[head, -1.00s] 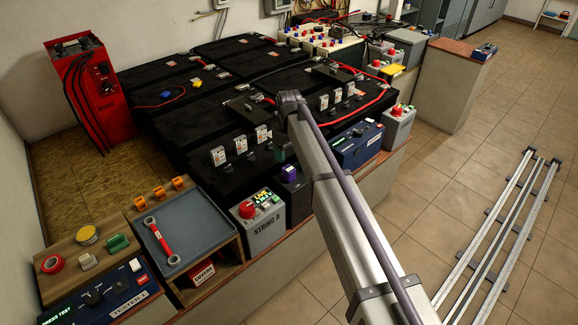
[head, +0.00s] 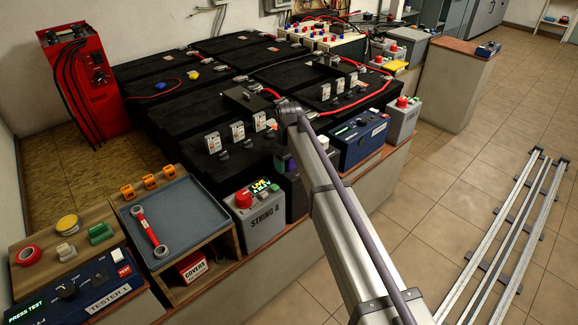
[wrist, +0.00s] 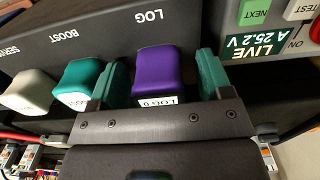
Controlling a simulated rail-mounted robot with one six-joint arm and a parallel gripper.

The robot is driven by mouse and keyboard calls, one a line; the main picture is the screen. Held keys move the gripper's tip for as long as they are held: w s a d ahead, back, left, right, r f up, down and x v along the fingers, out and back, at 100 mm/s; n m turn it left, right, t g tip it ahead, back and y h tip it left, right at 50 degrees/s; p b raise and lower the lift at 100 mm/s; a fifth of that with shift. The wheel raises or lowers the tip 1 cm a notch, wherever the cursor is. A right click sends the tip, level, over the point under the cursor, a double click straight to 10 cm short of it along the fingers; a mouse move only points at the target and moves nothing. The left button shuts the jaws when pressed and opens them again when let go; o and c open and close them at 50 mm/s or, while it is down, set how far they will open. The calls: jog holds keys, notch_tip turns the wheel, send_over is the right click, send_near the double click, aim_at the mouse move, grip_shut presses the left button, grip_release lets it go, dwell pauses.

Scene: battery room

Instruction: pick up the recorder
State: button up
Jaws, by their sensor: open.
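A purple block marked LOG (wrist: 156,75), which I take to be the recorder, stands in the slot labelled LOG of a dark panel (wrist: 100,28) in the wrist view. My gripper (wrist: 163,80) is open, with one teal-padded finger on each side of the purple block. I cannot tell whether either finger touches it. A teal block (wrist: 78,85) is close beside the left finger, at the BOOST slot. In the head view a bit of purple (head: 290,166) shows beside my arm, and my arm hides the gripper.
A pale block (wrist: 28,92) sits further left in the panel. A grey STRING A box (head: 264,225) with a red knob stands beside it, its LIVE display at upper right in the wrist view. A blue tray (head: 185,215) holds a red wrench (head: 152,232). Black batteries fill the bench behind.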

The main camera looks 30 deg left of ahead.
jog(key=c, duration=1)
jog(key=shift+c, duration=0.2)
jog(key=shift+r, duration=0.15)
